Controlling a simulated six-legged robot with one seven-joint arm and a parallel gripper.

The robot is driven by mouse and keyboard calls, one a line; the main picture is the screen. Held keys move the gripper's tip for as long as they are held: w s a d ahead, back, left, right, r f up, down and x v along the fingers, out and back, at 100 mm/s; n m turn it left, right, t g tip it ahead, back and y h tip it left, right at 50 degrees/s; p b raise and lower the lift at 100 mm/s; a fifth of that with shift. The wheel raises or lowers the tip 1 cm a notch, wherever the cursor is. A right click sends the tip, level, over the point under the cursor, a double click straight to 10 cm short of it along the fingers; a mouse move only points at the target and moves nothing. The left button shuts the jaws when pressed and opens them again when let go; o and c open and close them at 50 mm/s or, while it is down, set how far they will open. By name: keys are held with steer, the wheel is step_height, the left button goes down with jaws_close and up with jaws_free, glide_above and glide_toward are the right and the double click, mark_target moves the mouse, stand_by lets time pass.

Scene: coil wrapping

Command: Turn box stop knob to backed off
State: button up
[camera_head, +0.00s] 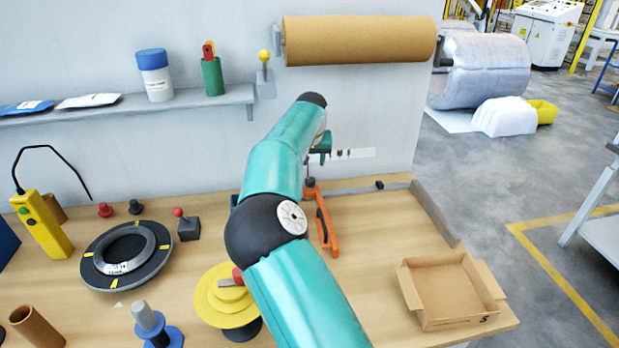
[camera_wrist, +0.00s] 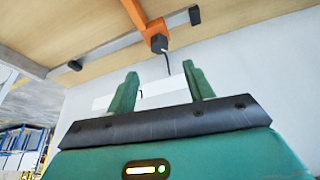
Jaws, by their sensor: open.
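A grey rail (camera_head: 345,189) runs along the back of the wooden table, with a small black knob (camera_head: 379,185) on it. The wrist view shows black knobs on the rail, one at the upper right (camera_wrist: 194,15) and one at the left (camera_wrist: 75,65). No label shows which is the box stop knob. My gripper (camera_head: 321,157) is above the back edge of the table, left of the rail's black knob. Its two green fingers (camera_wrist: 160,69) are apart with nothing between them. My arm hides part of the table behind it.
An orange-handled tool (camera_head: 323,222) with a dark end lies just below my gripper. An open cardboard box (camera_head: 447,288) sits at the front right. A brown paper roll (camera_head: 360,40) hangs on the wall above. The table between tool and box is clear.

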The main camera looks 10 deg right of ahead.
mark_target(310, 180)
steer(key=x, duration=1)
steer(key=shift+d, duration=0.1)
steer(key=shift+c, duration=0.2)
steer(key=c, duration=0.9)
